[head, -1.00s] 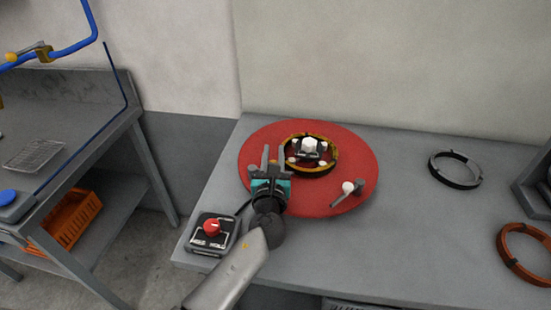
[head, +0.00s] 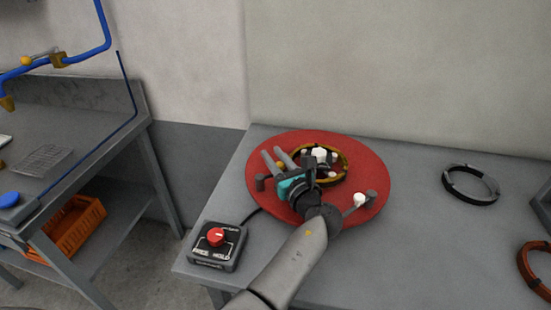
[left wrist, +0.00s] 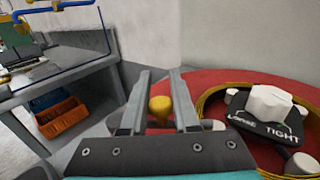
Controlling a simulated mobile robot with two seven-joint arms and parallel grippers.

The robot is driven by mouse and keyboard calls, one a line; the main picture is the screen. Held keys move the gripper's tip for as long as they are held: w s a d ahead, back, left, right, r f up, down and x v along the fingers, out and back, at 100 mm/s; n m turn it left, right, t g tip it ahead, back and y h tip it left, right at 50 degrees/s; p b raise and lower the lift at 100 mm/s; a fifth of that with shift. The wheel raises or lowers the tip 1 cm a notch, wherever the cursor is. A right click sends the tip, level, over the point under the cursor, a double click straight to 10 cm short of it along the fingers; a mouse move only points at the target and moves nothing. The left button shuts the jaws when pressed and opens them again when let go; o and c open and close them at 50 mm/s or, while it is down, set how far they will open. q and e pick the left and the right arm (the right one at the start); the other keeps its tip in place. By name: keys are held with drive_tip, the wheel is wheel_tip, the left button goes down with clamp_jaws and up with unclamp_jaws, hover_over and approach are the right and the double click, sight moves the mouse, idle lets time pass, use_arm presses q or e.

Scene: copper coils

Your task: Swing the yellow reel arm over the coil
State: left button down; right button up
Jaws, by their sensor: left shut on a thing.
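My left gripper (head: 274,155) reaches over the left part of the red turntable (head: 372,170). Its two fingers are shut on a yellow knob (head: 281,165), which also shows between the fingers in the left wrist view (left wrist: 160,108). The reel arm below the knob is mostly hidden by the gripper. A brass-coloured coil (head: 345,163) lies on the turntable, to the right of the fingers. Inside it is a hub with a white knob (head: 320,155), marked LOOSE and TIGHT in the left wrist view (left wrist: 268,104). My right gripper is not in view.
A switch box with a red knob (head: 216,237) sits at the bench's front left. Dark (head: 470,185) and copper (head: 531,270) coils lie right.

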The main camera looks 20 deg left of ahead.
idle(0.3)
use_arm(q)
drive_tip(key=c, duration=0.7)
unclamp_jaws()
drive_tip(key=shift+o, duration=0.2)
